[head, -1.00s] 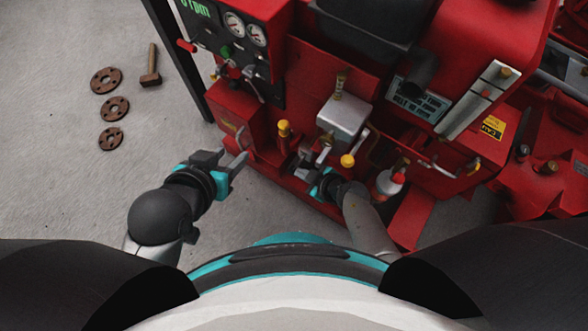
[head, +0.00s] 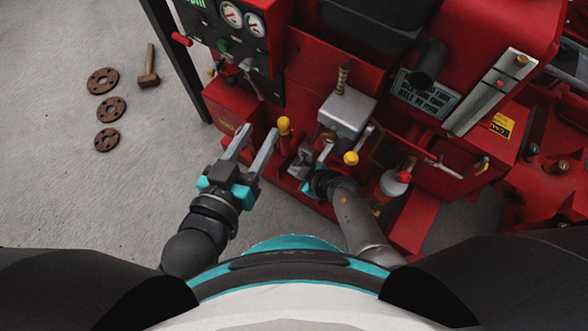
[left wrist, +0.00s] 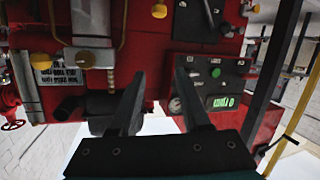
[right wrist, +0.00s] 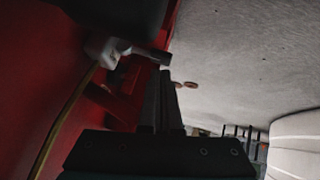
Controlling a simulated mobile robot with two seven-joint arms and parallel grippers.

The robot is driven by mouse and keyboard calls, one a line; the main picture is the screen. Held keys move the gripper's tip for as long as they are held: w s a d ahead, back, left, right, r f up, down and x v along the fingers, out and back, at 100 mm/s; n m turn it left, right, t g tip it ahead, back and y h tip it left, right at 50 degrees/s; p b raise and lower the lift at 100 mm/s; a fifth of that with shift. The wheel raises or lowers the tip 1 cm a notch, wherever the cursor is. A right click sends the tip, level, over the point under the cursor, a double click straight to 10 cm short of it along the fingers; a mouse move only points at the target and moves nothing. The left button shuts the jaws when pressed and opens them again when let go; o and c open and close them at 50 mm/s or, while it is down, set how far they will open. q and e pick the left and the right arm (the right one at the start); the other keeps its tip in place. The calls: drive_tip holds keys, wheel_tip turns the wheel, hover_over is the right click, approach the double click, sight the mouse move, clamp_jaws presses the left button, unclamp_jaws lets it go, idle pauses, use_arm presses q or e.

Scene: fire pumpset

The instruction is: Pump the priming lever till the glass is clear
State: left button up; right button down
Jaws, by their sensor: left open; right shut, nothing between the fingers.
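A yellow-knobbed lever (head: 283,125) stands at the front of the red pumpset, right of my left gripper. Another yellow knob (head: 351,158) ends a short silver lever beside a grey metal box (head: 346,110). I cannot tell for sure which is the priming lever. A brass fitting (head: 342,80) stands on the box; no clear glass can be made out. My left gripper (head: 258,131) is open and empty, its fingers pointing at the pumpset just left of the first knob. My right gripper (head: 308,166) is shut and empty, low in front of the grey box; its closed fingers show in the right wrist view (right wrist: 165,82).
A gauge panel (head: 235,45) stands at the upper left. A hammer (head: 149,68) and rusty flanges (head: 103,80) lie on the otherwise clear floor at left.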

use_arm(q)
drive_tip(key=shift+s+d+r+t+b, duration=0.3)
drive_tip(key=shift+r+t, duration=0.1)
drive_tip(key=shift+t, duration=0.2)
use_arm(e)
drive_tip(key=shift+w+a+f, duration=0.2)
drive_tip(key=shift+w+f, duration=0.05)
drive_tip(key=shift+f, duration=0.05)
use_arm(q)
drive_tip(key=shift+a, duration=0.1)
